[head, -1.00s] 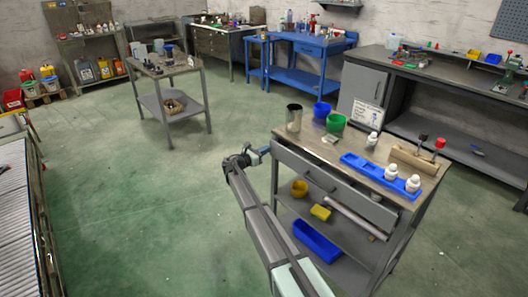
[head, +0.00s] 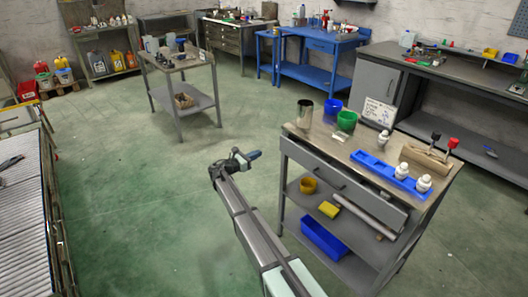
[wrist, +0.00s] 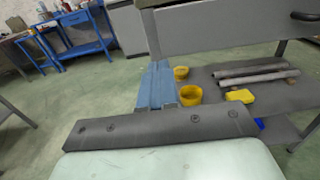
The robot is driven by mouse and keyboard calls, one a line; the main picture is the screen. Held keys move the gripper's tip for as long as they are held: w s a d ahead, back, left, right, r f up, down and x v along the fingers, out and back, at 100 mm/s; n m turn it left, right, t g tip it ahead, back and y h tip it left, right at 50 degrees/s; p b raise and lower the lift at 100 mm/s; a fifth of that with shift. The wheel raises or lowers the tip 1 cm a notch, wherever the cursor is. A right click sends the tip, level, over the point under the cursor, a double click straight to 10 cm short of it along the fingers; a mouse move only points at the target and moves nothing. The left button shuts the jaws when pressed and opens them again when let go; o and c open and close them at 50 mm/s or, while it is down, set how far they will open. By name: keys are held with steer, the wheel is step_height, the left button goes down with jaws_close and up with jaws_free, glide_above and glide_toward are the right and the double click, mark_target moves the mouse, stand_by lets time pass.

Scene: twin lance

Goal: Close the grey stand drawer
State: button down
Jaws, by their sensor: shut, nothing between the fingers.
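The grey stand (head: 287,205) is at the right in the head view. Its wide grey drawer (head: 318,172) sits under the worktop, with a handle on its front. The front stands out a little from the worktop edge, with a dark gap above its right part. My gripper (head: 252,155) is left of the stand, apart from the drawer. In the wrist view its blue fingers (wrist: 160,84) are together and empty, and the drawer front (wrist: 215,32) shows at the upper right. The drawer's inside is hidden.
The stand's top carries a blue tray (head: 370,163), cups, white bottles and a wooden block. Open green floor lies left of the stand. A roller conveyor (head: 25,210) is at far left.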

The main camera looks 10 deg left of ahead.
steer(key=v, duration=0.2)
glide_toward(295, 154)
steer(key=x, duration=0.7)
stand_by(0.6)
steer(key=x, duration=0.4)
steer(key=shift+w, duration=0.1)
steer(key=shift+w+d+r, duration=0.1)
steer(key=shift+w+d, duration=0.05)
stand_by(0.3)
